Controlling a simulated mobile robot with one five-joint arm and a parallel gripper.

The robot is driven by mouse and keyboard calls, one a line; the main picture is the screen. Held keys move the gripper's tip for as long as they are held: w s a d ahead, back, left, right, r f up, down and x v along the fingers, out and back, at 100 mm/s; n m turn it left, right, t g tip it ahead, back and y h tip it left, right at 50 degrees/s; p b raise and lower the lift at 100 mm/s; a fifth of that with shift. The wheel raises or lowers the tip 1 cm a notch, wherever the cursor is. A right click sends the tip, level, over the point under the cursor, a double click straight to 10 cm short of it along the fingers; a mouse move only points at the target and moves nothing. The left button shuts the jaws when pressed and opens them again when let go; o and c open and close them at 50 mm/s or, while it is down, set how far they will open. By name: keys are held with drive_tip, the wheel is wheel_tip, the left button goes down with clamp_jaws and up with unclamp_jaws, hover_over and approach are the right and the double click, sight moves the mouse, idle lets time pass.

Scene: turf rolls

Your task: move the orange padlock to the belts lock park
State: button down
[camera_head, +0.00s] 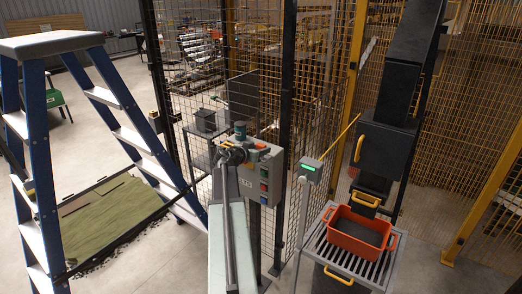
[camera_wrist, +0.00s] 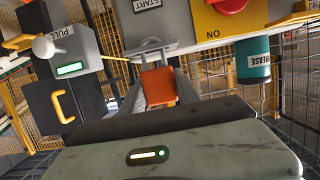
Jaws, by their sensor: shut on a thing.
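In the wrist view the orange padlock (camera_wrist: 159,86) sits between the two fingers of my gripper (camera_wrist: 160,92), which is shut on it. Its grey shackle is up by a grey bracket (camera_wrist: 142,48) under the START plate. I cannot tell whether the shackle is hooked on that bracket or only in front of it. In the head view my gripper (camera_head: 234,157) is at the left side of the grey control box (camera_head: 265,172); the padlock is not clear there. No label naming the belts lock park is readable.
In the wrist view a yellow panel with a red button (camera_wrist: 230,5) and a teal cylinder (camera_wrist: 254,62) are close on the right. A grey PULL box (camera_wrist: 68,52) is at left. A stepladder (camera_head: 40,150), mesh fence (camera_head: 190,60) and orange crate (camera_head: 350,242) surround the box.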

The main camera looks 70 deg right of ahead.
drive_tip(key=shift+f+b, duration=1.05)
drive_tip(key=shift+f, duration=0.05)
drive_tip(key=c, duration=0.8)
unclamp_jaws()
drive_tip(key=shift+r, duration=0.1)
drive_tip(key=p+v, duration=0.2)
drive_tip(key=v, duration=0.5)
drive_tip(key=shift+w+a+r, duration=0.1)
drive_tip(key=shift+a, duration=0.3)
